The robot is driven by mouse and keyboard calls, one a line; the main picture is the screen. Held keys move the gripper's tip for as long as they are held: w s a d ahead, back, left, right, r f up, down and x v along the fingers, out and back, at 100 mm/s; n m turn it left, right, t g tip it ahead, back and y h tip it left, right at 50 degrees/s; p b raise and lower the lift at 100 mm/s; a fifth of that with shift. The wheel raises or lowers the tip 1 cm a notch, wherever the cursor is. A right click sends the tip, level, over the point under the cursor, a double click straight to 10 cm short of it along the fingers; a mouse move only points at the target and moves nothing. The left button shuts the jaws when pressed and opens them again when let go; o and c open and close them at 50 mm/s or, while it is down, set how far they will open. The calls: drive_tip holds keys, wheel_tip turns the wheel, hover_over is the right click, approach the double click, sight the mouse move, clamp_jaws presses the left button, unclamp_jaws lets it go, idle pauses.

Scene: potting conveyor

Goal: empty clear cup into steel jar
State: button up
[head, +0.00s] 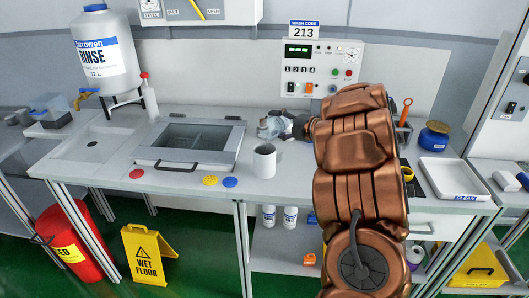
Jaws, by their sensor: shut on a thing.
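The clear cup (268,128) is above the bench, left of my arm, and looks tipped toward the left. My gripper (287,125) is shut on it at its right side; my copper-coloured arm hides part of the gripper. A pale grey, open-topped cylinder, likely the steel jar (264,164), stands upright on the bench just below and in front of the cup in the picture. Its inside is too small to read, and so are the cup's contents.
A lidded basin (188,145) with a front handle lies left of the jar. Red, yellow and blue discs (230,182) lie along the front edge. A rinse tank (105,50) stands at back left. A white tray (455,178) and blue jar (433,137) are at right.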

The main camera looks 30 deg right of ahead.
drive_tip(key=shift+s+a+n+h+b, duration=0.15)
drive_tip(key=shift+n+b, duration=0.15)
drive_tip(key=shift+b, duration=0.8)
drive_tip(key=shift+w+a+n+h+b, duration=0.15)
drive_tip(key=shift+n+b, duration=0.15)
drive_tip(key=shift+b, duration=0.75)
drive_tip(key=shift+s+b, duration=0.1)
drive_tip(key=shift+b, duration=0.5)
drive_tip(key=shift+r+n+t, duration=0.3)
drive_tip(key=shift+r, duration=0.1)
drive_tip(key=shift+d+r+p, duration=0.1)
drive_tip(key=shift+r+p, duration=0.1)
drive_tip(key=shift+p, duration=1.05)
drive_tip(key=p, duration=0.1)
drive_tip(key=m+p, duration=0.1)
drive_tip(key=p, duration=0.1)
drive_tip(key=shift+d+f+m, duration=0.15)
drive_tip(key=shift+f+m, duration=0.05)
drive_tip(key=shift+m, duration=0.1)
drive_tip(key=p, duration=0.2)
drive_tip(key=shift+d+r+m+p, duration=0.15)
drive_tip(key=shift+m+p, duration=0.15)
drive_tip(key=shift+p, duration=0.1)
drive_tip(key=shift+y+p, duration=0.35)
drive_tip(key=shift+y, duration=0.05)
drive_tip(key=shift+f, duration=0.35)
